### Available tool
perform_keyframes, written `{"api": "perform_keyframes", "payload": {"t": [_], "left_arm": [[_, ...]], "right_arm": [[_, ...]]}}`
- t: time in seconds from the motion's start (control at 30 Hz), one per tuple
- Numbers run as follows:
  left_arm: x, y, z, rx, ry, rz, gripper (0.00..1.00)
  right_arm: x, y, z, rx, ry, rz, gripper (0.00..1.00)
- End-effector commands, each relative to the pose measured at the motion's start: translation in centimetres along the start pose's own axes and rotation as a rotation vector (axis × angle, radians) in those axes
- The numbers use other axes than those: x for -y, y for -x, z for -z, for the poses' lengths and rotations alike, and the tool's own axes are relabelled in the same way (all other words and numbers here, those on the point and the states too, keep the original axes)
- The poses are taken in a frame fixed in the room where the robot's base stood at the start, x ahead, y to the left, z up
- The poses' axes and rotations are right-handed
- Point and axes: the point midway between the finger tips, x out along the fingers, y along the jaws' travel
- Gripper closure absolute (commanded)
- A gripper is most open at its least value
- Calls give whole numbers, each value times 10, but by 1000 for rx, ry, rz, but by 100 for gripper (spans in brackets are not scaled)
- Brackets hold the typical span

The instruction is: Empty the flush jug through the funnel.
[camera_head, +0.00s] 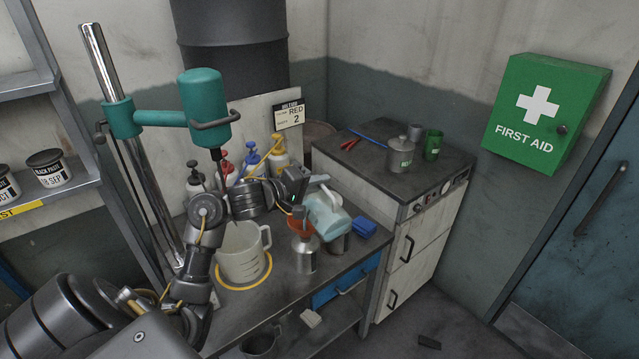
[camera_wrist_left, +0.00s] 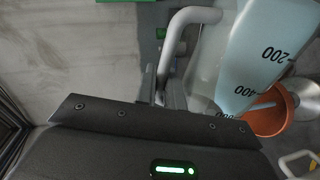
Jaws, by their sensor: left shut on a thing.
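The flush jug (camera_head: 328,215) is a clear measuring jug with pale blue liquid. It is tilted steeply, mouth toward the orange funnel (camera_head: 299,226). My left gripper (camera_head: 305,188) is shut on the jug's pale handle. In the left wrist view, the jug (camera_wrist_left: 268,50) shows its 200 and 400 marks, and the funnel (camera_wrist_left: 268,118) lies just beyond its lower end. The funnel sits on a metal can (camera_head: 304,256) on the bench. My right gripper is not in view.
A large white measuring jug (camera_head: 241,254) stands in a yellow ring left of the can. Several bottles with coloured tops (camera_head: 278,157) stand behind my arm. A blue block (camera_head: 363,227) lies right of the jug.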

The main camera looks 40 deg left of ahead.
Motion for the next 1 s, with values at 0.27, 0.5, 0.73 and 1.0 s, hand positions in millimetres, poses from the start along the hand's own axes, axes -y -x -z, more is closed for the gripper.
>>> {"api": "perform_keyframes", "payload": {"t": [0.27, 0.5, 0.73, 1.0], "left_arm": [[4, -1, 5, 8, 44, 0, 100], [8, -2, 9, 15, 83, 0, 100], [12, -2, 13, 22, 116, -1, 100], [17, -3, 17, 29, 153, 0, 100]], "right_arm": [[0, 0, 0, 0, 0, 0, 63], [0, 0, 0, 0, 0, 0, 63], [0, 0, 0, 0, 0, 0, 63], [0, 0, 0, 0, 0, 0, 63]]}}
